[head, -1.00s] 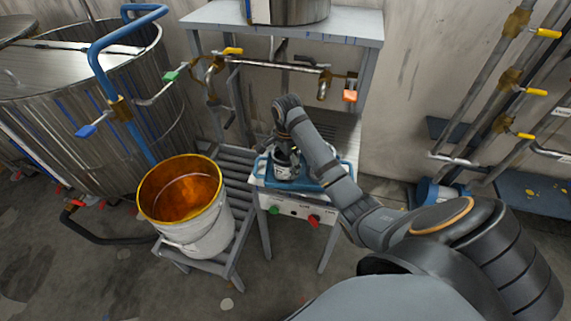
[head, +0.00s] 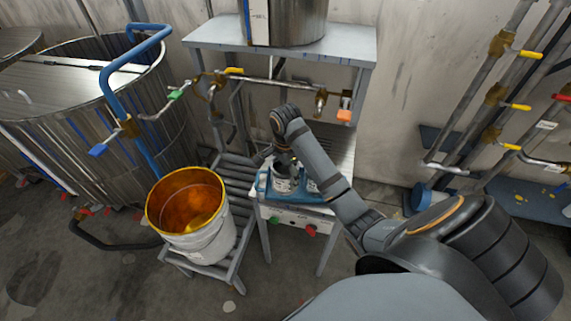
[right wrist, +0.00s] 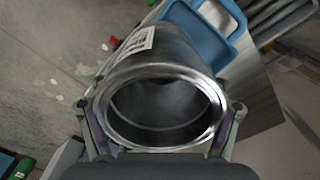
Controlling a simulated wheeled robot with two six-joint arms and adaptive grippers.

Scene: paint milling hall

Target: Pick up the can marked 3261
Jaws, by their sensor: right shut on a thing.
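A small open metal can (right wrist: 168,45) with a white label fills the middle of the right wrist view; its rim faces the camera and its inside looks empty. The label print is too small to read. My right gripper (right wrist: 163,108) is shut around the can, one finger on each side near the rim. In the head view, the can (head: 284,184) is at the blue tray (head: 316,196) on the small grey stand, largely hidden by my right gripper (head: 284,165). I cannot tell whether the can touches the tray. My left gripper is not in view.
A white bucket (head: 205,245) with orange inside stands on a slatted rack (head: 238,180) left of the stand. A grey shelf (head: 345,45) bearing a large metal vessel (head: 297,22) rises behind, with valves below. Pipes with yellow handles line the right wall.

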